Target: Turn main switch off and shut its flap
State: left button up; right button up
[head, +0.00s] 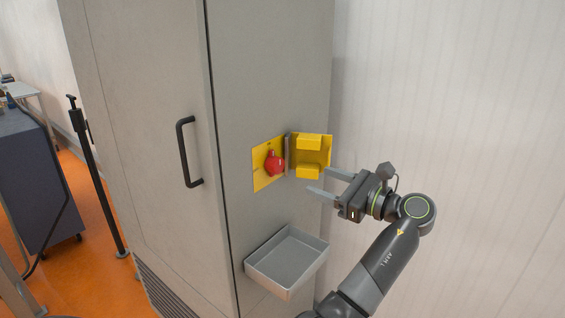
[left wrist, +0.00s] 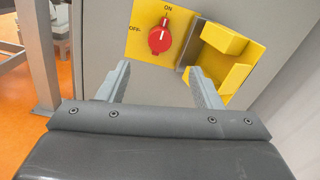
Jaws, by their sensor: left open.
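The main switch is a red knob (head: 274,163) on a yellow plate (head: 259,180) on the grey cabinet's side. In the left wrist view the knob (left wrist: 159,41) points up towards the ON label, with OFF to its left. The yellow flap (head: 327,151) stands open on the right of the plate, swung out from the cabinet; it also shows in the left wrist view (left wrist: 240,55). My left gripper (head: 320,180) is open and empty, in front of the plate and below the flap, apart from the knob. My right gripper is not in view.
A grey open tray (head: 262,271) sticks out from the cabinet below the switch. The cabinet door has a black handle (head: 183,152). A pale wall (head: 450,100) is at the right. A black post (head: 95,180) and a dark cart (head: 38,185) stand at the left.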

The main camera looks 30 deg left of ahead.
aim_at(280, 167)
pick_arm(q)
jog(key=a+p, duration=0.1)
jog(key=a, duration=0.2)
jog(key=a+p, duration=0.1)
jog(key=a, duration=0.3)
jog(key=a+p, duration=0.1)
jog(key=a, duration=0.3)
jog(key=shift+w+a+r, duration=0.1)
jog(key=shift+w+a, duration=0.15)
jog(key=shift+w, duration=0.15)
jog(key=shift+a+p, duration=0.3)
jog(key=shift+a, duration=0.15)
jog(key=c, duration=1)
